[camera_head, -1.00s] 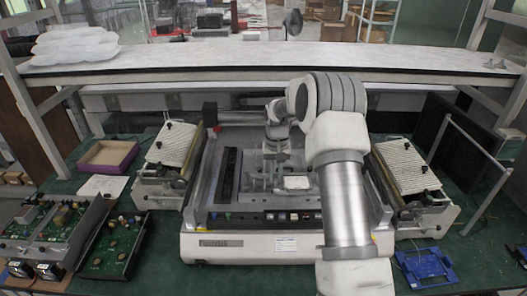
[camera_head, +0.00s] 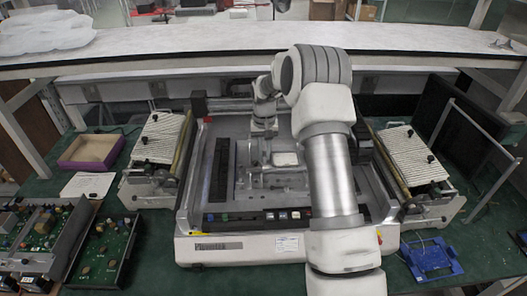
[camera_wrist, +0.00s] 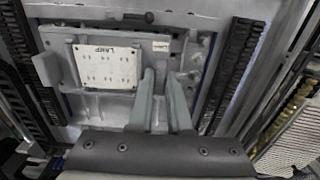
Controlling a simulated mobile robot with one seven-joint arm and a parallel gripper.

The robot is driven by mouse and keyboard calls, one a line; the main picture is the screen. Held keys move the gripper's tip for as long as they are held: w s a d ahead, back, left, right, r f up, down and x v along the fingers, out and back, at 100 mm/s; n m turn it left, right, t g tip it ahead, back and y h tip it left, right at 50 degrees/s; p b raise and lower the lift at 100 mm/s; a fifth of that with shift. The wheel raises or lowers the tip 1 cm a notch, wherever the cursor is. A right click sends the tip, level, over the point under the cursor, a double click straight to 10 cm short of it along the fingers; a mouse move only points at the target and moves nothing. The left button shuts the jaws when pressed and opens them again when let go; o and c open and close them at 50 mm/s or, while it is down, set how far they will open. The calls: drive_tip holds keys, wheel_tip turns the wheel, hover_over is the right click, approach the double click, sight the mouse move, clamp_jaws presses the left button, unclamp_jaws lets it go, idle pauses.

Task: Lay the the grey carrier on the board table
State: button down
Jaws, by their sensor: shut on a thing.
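The grey carrier (camera_wrist: 95,98) is a flat grey plate with a white panel marked LAMP. It fills the upper middle of the wrist view. In the head view the carrier (camera_head: 272,178) shows small in the machine's bed area. My gripper (camera_wrist: 162,75) is shut on the carrier near its right part; the exact contact is hard to see. In the head view my gripper (camera_head: 264,132) is partly covered by its own wrist.
Angled ribbed units stand left (camera_head: 160,138) and right (camera_head: 408,158) of the machine. Open circuit-board boxes (camera_head: 105,250) lie at the left. A purple-sided tray (camera_head: 92,152) and a blue frame (camera_head: 432,258) lie on the green bench. A long shelf (camera_head: 200,45) crosses behind.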

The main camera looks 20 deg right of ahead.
drive_tip(key=shift+f+b, duration=1.8)
drive_tip(key=shift+f, duration=1.55)
drive_tip(key=shift+f+b, duration=0.8)
drive_tip(key=shift+b, duration=0.1)
drive_tip(key=c, duration=0.8)
unclamp_jaws()
drive_tip(key=c, duration=0.3)
drive_tip(key=shift+c, duration=0.2)
drive_tip(key=shift+r, duration=0.1)
drive_tip(key=shift+r+p, duration=1.75)
drive_tip(key=shift+r, duration=1.65)
